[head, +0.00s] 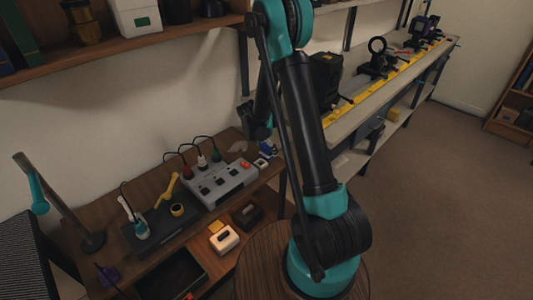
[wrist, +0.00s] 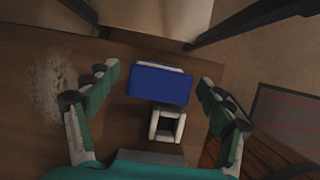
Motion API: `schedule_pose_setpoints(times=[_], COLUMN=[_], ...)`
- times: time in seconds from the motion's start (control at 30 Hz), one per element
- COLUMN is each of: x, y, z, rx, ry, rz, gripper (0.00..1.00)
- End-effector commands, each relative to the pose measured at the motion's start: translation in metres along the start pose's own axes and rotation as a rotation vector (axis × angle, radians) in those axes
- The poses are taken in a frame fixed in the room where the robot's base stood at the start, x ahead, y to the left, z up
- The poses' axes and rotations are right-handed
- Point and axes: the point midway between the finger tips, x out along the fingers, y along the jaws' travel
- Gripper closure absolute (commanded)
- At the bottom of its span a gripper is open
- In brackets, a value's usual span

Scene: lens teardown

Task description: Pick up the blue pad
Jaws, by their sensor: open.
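The blue pad (wrist: 160,86) shows in the wrist view as a blue block with a pale strip along its far edge. It lies near the edge of the wooden table. My gripper (wrist: 160,80) is open, with one finger on each side of the pad and a visible gap to both. Whether the fingertips are down at the pad's height cannot be told. In the head view the pad (head: 267,149) is a small blue patch at the table's right end, and my gripper (head: 258,125) is above it, partly hidden by my arm.
A small white part with a square opening (wrist: 167,124) sits right beside the pad. A pale scuffed patch (wrist: 55,82) marks the table to the left. In the head view, a grey box with knobs and cables (head: 220,183) stands left of the pad. The long bench (head: 375,90) is behind right.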

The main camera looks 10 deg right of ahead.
Motion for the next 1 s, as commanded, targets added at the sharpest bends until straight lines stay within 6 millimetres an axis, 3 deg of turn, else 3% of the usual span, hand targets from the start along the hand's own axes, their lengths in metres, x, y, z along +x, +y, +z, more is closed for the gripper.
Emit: schedule_pose_setpoints(times=[0.23,0.7,1.0], x=[0.0006,0.0003,-0.0028], y=[0.0001,0.0001,0.0], z=[-0.0001,-0.0001,0.0011], rx=[0.0,0.0,0.0], ry=[0.0,0.0,0.0], rz=[0.0,0.0,0.0], gripper=[0.21,0.77,0.78])
